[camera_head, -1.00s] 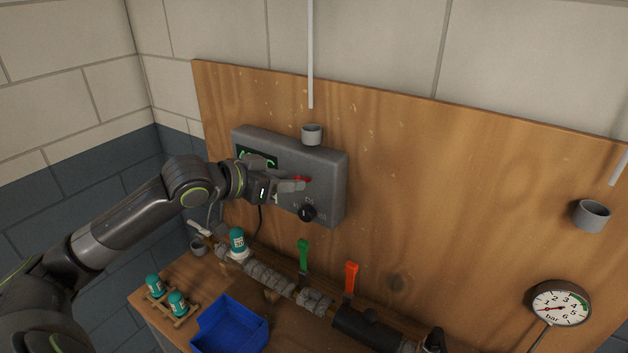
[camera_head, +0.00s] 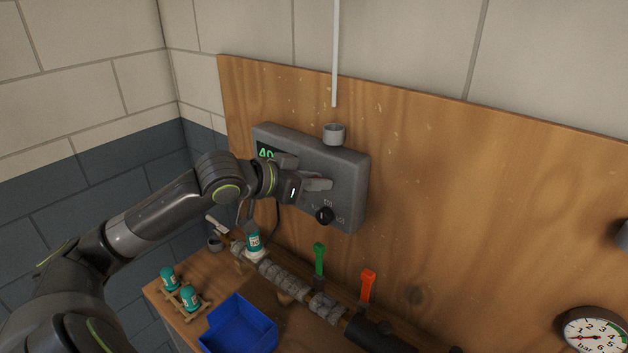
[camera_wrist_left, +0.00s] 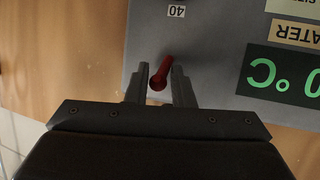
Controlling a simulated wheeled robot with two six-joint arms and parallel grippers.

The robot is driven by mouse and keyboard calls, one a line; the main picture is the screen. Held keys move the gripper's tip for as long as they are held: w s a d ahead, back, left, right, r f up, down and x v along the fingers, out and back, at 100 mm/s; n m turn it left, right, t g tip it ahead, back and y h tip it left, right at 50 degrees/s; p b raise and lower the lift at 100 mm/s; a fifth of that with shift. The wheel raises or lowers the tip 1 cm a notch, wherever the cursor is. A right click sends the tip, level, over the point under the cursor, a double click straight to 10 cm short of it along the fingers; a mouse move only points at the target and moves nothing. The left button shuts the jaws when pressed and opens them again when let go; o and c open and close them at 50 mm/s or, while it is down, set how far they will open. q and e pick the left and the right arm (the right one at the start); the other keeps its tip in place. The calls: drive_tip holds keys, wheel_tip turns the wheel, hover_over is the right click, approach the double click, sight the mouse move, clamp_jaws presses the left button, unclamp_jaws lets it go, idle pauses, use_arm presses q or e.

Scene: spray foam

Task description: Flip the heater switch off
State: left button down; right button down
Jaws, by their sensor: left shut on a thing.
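The grey heater control box (camera_head: 348,165) is mounted on the wooden board, with a green lit display (camera_head: 265,153) and a black knob (camera_head: 325,215). My left gripper (camera_head: 322,184) is at the box front, above the knob, and hides most of the switch in the head view. In the left wrist view, the red switch lever (camera_wrist_left: 161,73) stands tilted between the two fingers of my left gripper (camera_wrist_left: 160,82), which is shut on it. A "40" label and the green display (camera_wrist_left: 285,75) show beside it. My right gripper is not in view.
Below the box runs a wrapped pipe (camera_head: 290,284) with a green lever (camera_head: 319,259) and an orange lever (camera_head: 367,286). A blue bin (camera_head: 238,325) and teal-capped parts stand on the bench. A pressure gauge (camera_head: 592,335) is at lower right.

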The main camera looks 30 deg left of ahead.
use_arm(q)
drive_tip(key=shift+f, duration=0.15)
wheel_tip(320, 180, down, 4)
drive_tip(key=m+t+h+b, duration=0.1)
drive_tip(key=t, duration=0.2)
drive_tip(key=m+t+h+b, duration=0.1)
drive_tip(key=t, duration=0.2)
drive_tip(key=m+t+h+b, duration=0.1)
drive_tip(key=t+h, duration=0.1)
drive_tip(key=t, duration=0.1)
drive_tip(key=shift+b, duration=0.35)
drive_tip(key=shift+f+t+h, duration=0.1)
drive_tip(key=shift+t+h, duration=0.3)
drive_tip(key=shift+m, duration=0.4)
drive_tip(key=c, duration=1.6)
unclamp_jaws()
drive_tip(key=shift+c, duration=0.2)
drive_tip(key=o, duration=0.3)
drive_tip(key=shift+w+f, duration=0.1)
drive_tip(key=shift+w, duration=0.05)
drive_tip(key=shift+o, duration=0.2)
